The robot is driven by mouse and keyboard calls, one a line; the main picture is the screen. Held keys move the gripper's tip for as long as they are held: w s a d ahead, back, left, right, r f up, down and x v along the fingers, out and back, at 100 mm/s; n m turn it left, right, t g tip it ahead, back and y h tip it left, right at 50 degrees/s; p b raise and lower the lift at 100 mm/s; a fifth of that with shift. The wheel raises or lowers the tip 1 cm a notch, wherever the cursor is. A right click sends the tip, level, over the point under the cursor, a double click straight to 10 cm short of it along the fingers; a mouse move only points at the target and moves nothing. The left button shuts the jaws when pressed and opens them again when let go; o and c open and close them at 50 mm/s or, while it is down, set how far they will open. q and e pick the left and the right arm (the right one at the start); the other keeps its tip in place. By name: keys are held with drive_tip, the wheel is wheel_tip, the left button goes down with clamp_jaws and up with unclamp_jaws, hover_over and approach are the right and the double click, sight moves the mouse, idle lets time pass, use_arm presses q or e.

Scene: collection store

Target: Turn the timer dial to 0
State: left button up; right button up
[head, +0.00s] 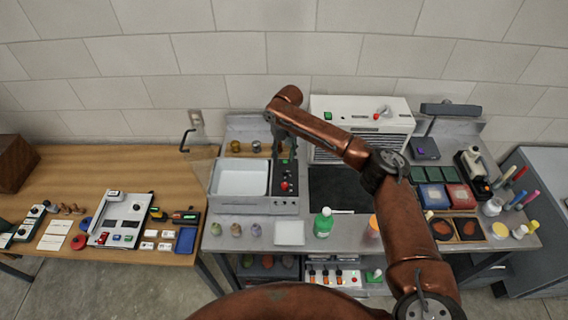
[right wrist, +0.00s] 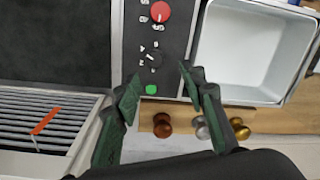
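A dark control panel (head: 286,176) stands beside a white basin (head: 240,178) in the head view. In the right wrist view the panel carries a black dial (right wrist: 153,57) with pale marks around it, a red knob (right wrist: 160,11) and a green button (right wrist: 151,89). The dial's exact setting is too small to read. My right gripper (right wrist: 160,76) is open and empty, its green-padded fingers apart over the panel, near the black dial and green button. It hides part of the panel's far end in the head view. My left gripper is not in view.
A white vented machine (head: 355,106) stands right of the panel, behind a dark mat (head: 338,190). Small metal and wooden knobbed pieces (right wrist: 162,125) sit behind the panel. A green bottle (head: 323,222) stands at the bench front. A wooden table (head: 100,165) with tools lies left.

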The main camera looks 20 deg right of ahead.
sight(285, 170)
drive_tip(key=f, duration=0.5)
drive_tip(key=shift+s+d+p, duration=0.35)
drive_tip(key=shift+p, duration=0.05)
drive_tip(key=shift+a+f, duration=0.1)
drive_tip(key=shift+f, duration=0.6)
drive_tip(key=c, duration=1)
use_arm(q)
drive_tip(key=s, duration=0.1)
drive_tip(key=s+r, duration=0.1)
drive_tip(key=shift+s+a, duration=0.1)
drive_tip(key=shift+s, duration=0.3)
use_arm(e)
clamp_jaws()
